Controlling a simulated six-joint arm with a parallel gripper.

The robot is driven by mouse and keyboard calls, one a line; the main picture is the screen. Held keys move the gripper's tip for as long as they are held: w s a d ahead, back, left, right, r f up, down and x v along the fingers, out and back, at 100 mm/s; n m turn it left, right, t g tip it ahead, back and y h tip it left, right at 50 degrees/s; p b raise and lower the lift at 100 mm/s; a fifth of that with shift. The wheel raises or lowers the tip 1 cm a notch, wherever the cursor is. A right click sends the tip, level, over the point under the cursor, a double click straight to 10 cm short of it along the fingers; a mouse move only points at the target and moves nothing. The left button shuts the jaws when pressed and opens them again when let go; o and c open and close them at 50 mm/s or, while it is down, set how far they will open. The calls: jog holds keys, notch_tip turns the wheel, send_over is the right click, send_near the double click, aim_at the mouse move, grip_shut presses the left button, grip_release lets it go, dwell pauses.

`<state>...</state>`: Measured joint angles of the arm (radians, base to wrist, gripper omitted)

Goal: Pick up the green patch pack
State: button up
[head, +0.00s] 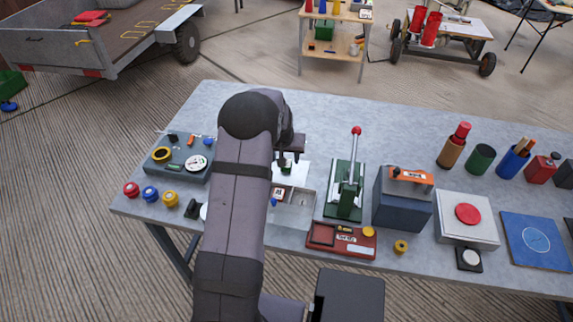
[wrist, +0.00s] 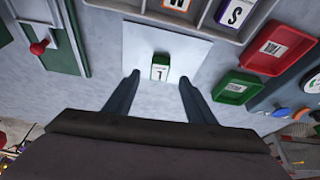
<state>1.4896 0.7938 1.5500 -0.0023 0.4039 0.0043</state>
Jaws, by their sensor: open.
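The green patch pack (wrist: 160,68) is a small block with a green top edge and a pale label marked with a dark figure. It sits on a white plate (wrist: 127,45). In the head view the pack (head: 286,166) shows small beside my wrist. My gripper (wrist: 160,77) is open, with one finger on each side of the pack's near end in the wrist view. The fingers do not visibly touch it. In the head view my arm hides part of the bench around it.
A grey divided tray (wrist: 215,25) with lettered tiles lies beside the plate. A red tray (wrist: 264,47) and a green tray (wrist: 235,87) are to the right in the wrist view. A green lever press (head: 346,190) stands right of my arm in the head view.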

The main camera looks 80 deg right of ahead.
jog(key=shift+f, duration=0.1)
jog(key=shift+p+x, duration=1.15)
jog(key=shift+x, duration=1.35)
jog(key=c, duration=1.1)
